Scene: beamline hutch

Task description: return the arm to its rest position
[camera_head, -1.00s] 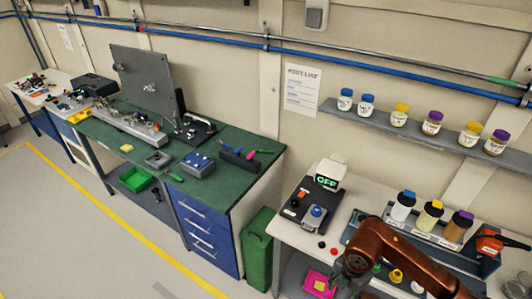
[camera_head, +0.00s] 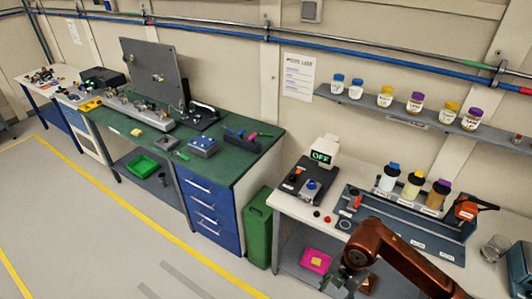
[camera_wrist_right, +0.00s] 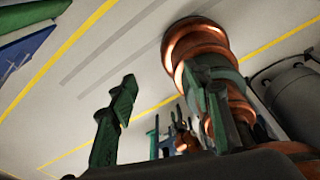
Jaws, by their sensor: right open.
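My right arm (camera_head: 390,255) is copper-coloured and comes in from the lower right of the head view. It stands in front of the white bench at the right. Its dark gripper (camera_head: 345,277) points down near the bench's lower shelf, and the fine finger detail is hard to see there. In the right wrist view the green fingers of my right gripper (camera_wrist_right: 165,115) stand apart with nothing held between them. Floor and yellow lines show behind them. My left gripper cannot be made out in either view.
The white bench (camera_head: 283,203) carries an OFF display (camera_head: 322,152), a rack with several bottles (camera_head: 412,187) and an orange tool (camera_head: 466,209). A pink tray (camera_head: 316,261) is on its lower shelf. A green bin (camera_head: 257,235) stands left of it. Floor at the left is clear.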

